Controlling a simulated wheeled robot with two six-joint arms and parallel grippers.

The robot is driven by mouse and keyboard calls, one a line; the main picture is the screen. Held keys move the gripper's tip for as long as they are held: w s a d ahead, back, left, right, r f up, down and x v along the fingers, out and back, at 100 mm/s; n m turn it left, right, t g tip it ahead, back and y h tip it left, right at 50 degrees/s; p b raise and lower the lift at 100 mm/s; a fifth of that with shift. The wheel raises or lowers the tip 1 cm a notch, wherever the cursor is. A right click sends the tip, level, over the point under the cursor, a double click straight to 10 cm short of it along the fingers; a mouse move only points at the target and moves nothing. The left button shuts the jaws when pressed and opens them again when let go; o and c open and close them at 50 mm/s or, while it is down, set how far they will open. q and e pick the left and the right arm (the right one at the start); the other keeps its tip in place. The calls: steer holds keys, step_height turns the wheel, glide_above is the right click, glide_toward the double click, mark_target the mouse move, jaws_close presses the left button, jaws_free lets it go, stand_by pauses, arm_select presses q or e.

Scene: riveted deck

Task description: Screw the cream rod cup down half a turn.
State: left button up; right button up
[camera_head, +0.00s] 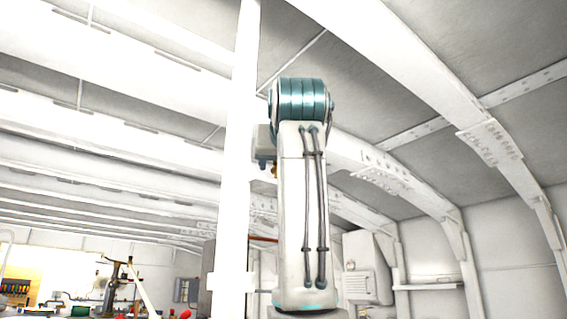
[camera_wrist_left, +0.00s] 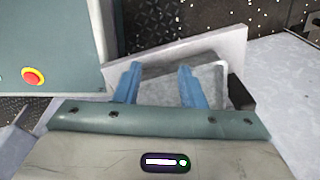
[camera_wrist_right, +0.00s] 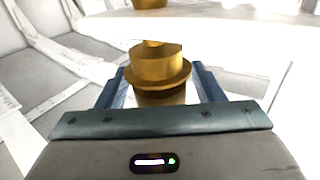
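I cannot make out a cream rod cup in any view. In the right wrist view a brass stepped cylinder with a wide flange (camera_wrist_right: 158,72) stands between the fingers of my right gripper (camera_wrist_right: 159,68). The fingers are apart, one on each side of it, and a narrow gap shows on the right side. Another brass piece (camera_wrist_right: 149,3) shows at the top edge, cut off by the frame. My left gripper (camera_wrist_left: 157,67) is open with nothing between its fingertips, in front of grey plates. Neither gripper shows in the head view.
In the left wrist view there are a teal box with a red button (camera_wrist_left: 33,76), a tilted grey plate (camera_wrist_left: 190,46) and dark speckled flooring. In the head view a white post (camera_head: 236,150) stands beside my raised arm. A cluttered bench (camera_head: 60,310) is far left.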

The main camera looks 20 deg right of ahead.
steer(key=shift+f, duration=0.15)
steer(key=shift+s+a+b, duration=0.1)
steer(key=shift+s+b, duration=0.2)
steer(key=shift+b, duration=0.05)
steer(key=b+v, duration=0.4)
steer(key=v, duration=0.6)
